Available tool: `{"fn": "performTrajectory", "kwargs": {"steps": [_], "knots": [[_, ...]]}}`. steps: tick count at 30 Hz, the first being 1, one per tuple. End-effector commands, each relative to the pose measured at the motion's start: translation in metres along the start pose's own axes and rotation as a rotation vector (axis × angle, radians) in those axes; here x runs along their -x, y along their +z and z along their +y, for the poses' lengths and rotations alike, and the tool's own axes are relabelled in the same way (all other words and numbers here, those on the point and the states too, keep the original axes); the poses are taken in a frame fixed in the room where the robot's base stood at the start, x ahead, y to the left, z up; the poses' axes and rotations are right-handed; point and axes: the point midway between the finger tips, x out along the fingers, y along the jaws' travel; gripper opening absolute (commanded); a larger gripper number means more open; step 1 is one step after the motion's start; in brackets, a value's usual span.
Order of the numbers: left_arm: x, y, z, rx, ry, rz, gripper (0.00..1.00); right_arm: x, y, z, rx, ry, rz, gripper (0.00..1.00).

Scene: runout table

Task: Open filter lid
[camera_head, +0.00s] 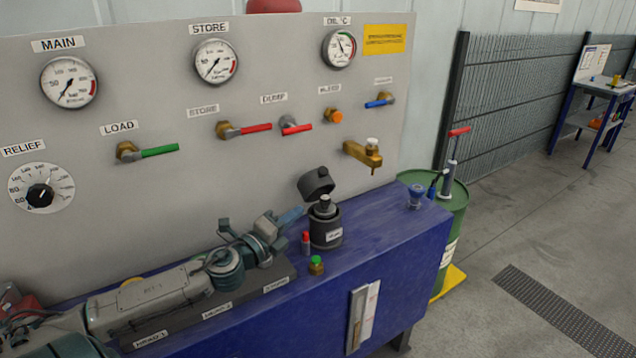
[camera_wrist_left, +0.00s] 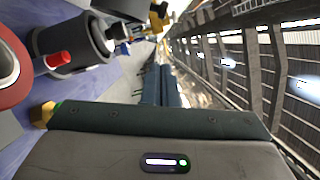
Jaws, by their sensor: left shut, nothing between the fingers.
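The filter housing (camera_head: 326,236) is a dark grey canister with a white label, upright on the blue bench top. Its round dark lid (camera_head: 316,183) stands raised and tilted up above the open mouth, where a grey inner part (camera_head: 325,206) shows. My left gripper (camera_head: 291,216) is shut and empty, its bluish fingertips just left of the housing and below the lid. Whether they touch the housing or lid I cannot tell. In the left wrist view the shut fingers (camera_wrist_left: 165,85) point away, with the housing (camera_wrist_left: 72,36) to their left. My right gripper is not in view.
A small red-capped bottle (camera_head: 306,243) and a green-topped brass fitting (camera_head: 316,265) stand close before the housing. A brass tap (camera_head: 364,155) juts from the panel above right.

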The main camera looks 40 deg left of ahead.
Motion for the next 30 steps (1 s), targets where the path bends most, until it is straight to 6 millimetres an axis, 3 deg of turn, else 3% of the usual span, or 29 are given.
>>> {"fn": "performTrajectory", "kwargs": {"steps": [6, 23, 30], "knots": [[-0.021, 0.002, -0.007, 0.011, -0.005, -0.001, 0.0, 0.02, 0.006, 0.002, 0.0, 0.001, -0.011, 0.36], [-0.065, 0.0, -0.007, 0.013, -0.009, 0.002, 0.0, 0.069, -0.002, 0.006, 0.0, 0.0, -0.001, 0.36], [-0.078, -0.001, -0.001, 0.01, -0.007, -0.001, 0.0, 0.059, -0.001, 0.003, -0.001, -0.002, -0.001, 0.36]]}}
